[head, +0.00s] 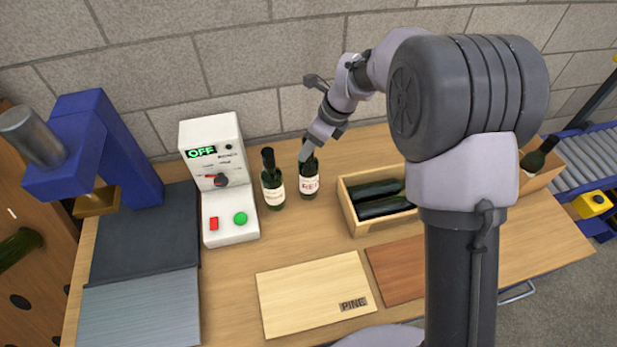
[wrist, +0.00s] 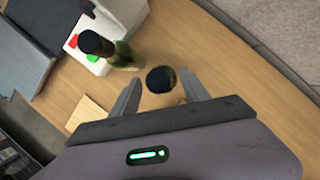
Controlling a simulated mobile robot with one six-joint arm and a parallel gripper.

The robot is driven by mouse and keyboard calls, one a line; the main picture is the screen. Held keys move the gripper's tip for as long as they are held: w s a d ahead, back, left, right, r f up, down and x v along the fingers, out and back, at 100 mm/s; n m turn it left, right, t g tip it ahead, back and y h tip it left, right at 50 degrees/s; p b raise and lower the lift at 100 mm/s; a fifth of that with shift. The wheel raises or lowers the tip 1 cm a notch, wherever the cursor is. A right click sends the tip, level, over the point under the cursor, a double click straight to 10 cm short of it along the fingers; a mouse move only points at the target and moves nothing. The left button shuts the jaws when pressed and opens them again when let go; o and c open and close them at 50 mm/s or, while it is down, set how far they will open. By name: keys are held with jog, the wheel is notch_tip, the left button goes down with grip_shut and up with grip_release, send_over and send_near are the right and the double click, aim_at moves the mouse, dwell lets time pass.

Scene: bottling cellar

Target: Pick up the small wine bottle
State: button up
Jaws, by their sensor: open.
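A dark green wine bottle (head: 309,183) with a white label reading "RE…" stands upright on the wooden table. My gripper (head: 308,150) is above it and hides its top in the head view. In the wrist view, this bottle (wrist: 160,79) is seen from above, its dark cap between the open fingers of my gripper (wrist: 160,76), with gaps on both sides. A second dark green bottle (head: 272,188) with a white label stands upright just to its left. In the wrist view, the second bottle (wrist: 97,44) has a larger-looking cap; the one between my fingers looks smaller.
A white control box (head: 221,150) reading "OFF" stands left of the bottles. A wooden crate (head: 352,213) with dark bottles lying in it is at right. A pine board (head: 300,290) and a red-brown board (head: 395,270) lie in front. A blue press (head: 115,140) is far left.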

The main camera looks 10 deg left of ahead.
jog(key=shift+x, duration=1.05)
jog(key=shift+r, duration=0.1)
jog(key=shift+c, duration=1.3)
grip_shut()
